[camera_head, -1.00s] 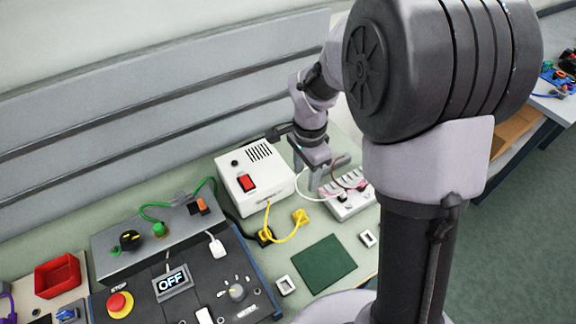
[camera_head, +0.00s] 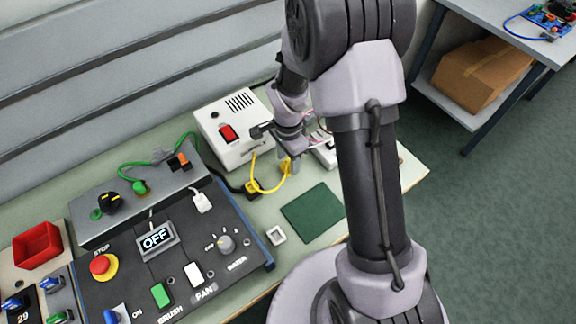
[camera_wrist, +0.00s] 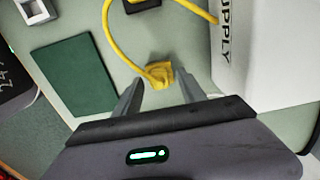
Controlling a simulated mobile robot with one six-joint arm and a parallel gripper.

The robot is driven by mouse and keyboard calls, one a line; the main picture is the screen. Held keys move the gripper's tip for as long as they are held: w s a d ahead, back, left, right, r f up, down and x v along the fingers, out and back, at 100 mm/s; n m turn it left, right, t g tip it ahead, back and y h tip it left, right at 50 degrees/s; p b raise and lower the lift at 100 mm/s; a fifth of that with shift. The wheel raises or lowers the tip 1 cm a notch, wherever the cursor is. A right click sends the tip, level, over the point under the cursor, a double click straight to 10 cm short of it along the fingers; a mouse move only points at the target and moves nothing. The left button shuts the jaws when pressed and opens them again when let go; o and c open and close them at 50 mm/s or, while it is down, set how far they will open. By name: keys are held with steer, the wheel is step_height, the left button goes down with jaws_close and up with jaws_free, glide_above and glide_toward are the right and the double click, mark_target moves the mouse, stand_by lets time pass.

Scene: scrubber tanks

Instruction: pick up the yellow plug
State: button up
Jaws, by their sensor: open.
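The yellow plug (camera_wrist: 160,74) lies on the pale green bench, with a yellow cable curving away from it. In the wrist view it sits just beyond and between the tips of my gripper (camera_wrist: 160,92), which is open and empty. In the head view the yellow plug (camera_head: 286,166) shows partly behind my gripper (camera_head: 290,168), which is low over the bench beside the white supply box. I cannot tell whether the fingers touch the plug.
The white supply box (camera_head: 236,126) with a red switch stands close beside the gripper. A dark green pad (camera_head: 312,212) lies in front. A white square frame (camera_head: 276,235) and the black control panel (camera_head: 205,245) are to the left.

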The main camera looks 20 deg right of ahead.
mark_target(288, 162)
jaws_close()
steer(key=shift+r, duration=0.25)
step_height(288, 162, up, 4)
steer(key=shift+f+p, duration=0.2)
steer(key=shift+p, duration=0.7)
steer(key=s, duration=1.5)
steer(key=shift+s+d+r, duration=0.1)
steer(key=shift+s+r, duration=0.05)
steer(key=shift+r, duration=0.2)
steer(key=w+a+r+p, duration=0.1)
steer(key=w+a+r, duration=0.2)
steer(key=w+a, duration=0.8)
steer(key=shift+w+a, duration=0.3)
steer(key=shift+a, duration=0.05)
